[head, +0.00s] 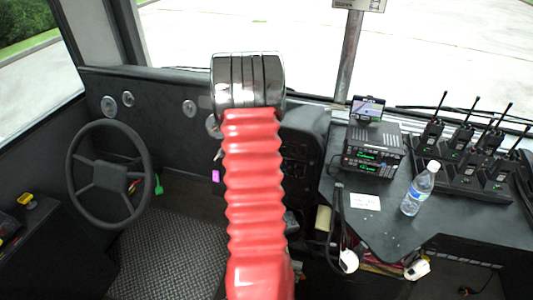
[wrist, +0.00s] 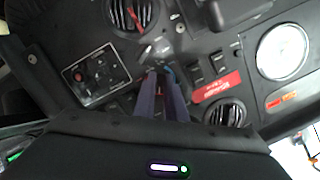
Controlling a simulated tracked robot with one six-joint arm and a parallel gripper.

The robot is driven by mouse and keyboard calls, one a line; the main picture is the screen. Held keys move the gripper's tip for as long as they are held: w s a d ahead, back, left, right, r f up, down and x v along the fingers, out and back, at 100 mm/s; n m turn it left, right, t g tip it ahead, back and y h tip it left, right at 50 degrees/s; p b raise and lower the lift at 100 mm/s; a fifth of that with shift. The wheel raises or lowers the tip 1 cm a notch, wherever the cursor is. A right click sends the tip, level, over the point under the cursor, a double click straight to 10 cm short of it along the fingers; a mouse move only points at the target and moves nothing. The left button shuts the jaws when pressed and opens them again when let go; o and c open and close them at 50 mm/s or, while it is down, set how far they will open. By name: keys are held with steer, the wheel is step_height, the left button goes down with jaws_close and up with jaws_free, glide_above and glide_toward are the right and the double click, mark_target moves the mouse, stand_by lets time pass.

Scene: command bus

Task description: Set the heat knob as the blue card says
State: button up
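My gripper (wrist: 160,72) shows in the wrist view as two dark purple-blue fingers pointing at the dashboard. A narrow gap shows between them, with something red in it; I cannot tell whether they hold anything. Their tips are near small light and blue parts on the dash. A framed control panel (wrist: 95,74) with a small dark knob (wrist: 78,76) and a red mark is left of the fingers. I cannot tell which control is the heat knob. I cannot make out a blue card; a white card (head: 365,201) lies on the side counter. In the head view my arm hides the gripper.
In the wrist view, a red label (wrist: 217,87), round vents (wrist: 133,15) and a white gauge (wrist: 282,51) surround the fingers. In the head view, a steering wheel (head: 110,174) is left; a radio (head: 372,150), a bottle (head: 419,190) and handheld radios (head: 462,138) are right.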

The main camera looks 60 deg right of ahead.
steer(key=o, duration=0.4)
steer(key=shift+r, duration=0.15)
steer(key=shift+v, duration=6.85)
